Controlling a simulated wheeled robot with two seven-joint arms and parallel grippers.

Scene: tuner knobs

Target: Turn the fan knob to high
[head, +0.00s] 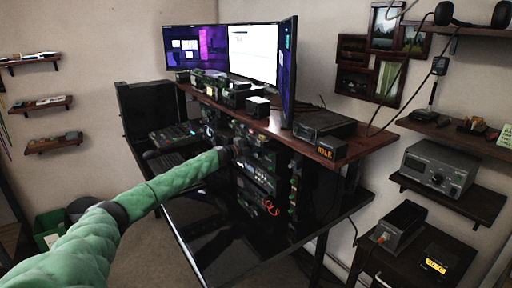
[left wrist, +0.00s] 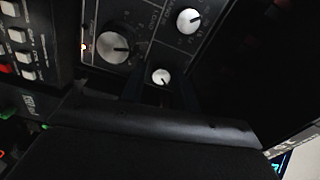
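In the left wrist view a dark panel carries a large silver knob (left wrist: 113,47), a white knob (left wrist: 188,21) at upper right and a small white knob (left wrist: 161,76) lower down. The printed labels are too blurred to tell which is the fan knob. My left gripper (left wrist: 158,88) is dark against the panel; its fingers appear apart, one to each side of the small knob. I cannot tell whether they touch it. In the head view my green-sleeved left arm reaches the equipment rack (head: 257,171), and its gripper (head: 236,151) is hardly visible there. My right gripper is not in view.
Push buttons (left wrist: 22,50) sit on a neighbouring unit at the left of the wrist view. A wooden shelf top (head: 355,141) overhangs the rack, with monitors (head: 253,53) above. A glossy black desk surface (head: 235,245) lies below. Cables hang at the right.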

